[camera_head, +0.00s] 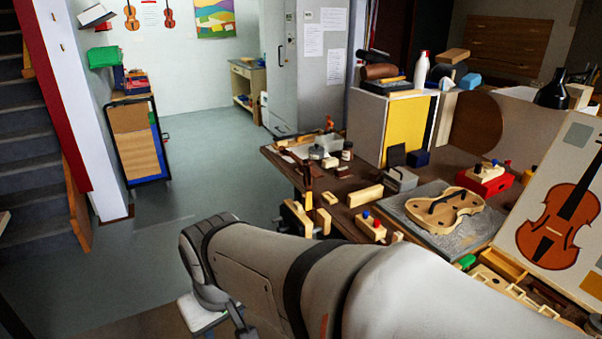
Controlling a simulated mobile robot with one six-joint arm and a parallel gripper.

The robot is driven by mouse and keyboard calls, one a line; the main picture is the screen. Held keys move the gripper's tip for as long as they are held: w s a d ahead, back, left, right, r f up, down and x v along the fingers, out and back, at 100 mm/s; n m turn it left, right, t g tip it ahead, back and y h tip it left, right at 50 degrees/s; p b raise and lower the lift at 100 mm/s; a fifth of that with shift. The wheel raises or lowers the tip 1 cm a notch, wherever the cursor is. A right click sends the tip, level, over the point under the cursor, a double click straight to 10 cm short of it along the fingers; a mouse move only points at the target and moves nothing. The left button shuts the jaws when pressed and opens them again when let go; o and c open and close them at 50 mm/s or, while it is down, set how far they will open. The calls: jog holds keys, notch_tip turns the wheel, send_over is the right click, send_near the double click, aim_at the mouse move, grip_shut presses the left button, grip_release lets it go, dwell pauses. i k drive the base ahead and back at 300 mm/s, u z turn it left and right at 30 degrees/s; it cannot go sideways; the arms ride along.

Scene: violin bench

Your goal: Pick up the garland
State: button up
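I cannot make out a garland anywhere in this view. My own pale grey arm crosses the lower middle of the picture, from the bottom right to a joint left of centre. My gripper does not show. The arm hides part of the floor and the bench's near side.
A cluttered workbench (341,219) fills the right side. Open floor (215,158) lies left, beside a rack (138,143) and stairs (30,150).

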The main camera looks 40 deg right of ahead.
aim_at(440, 216)
jog(key=u, duration=0.05)
jog(key=i, duration=2.2)
jog(key=z, duration=3.95)
jog(key=i, duration=1.5)
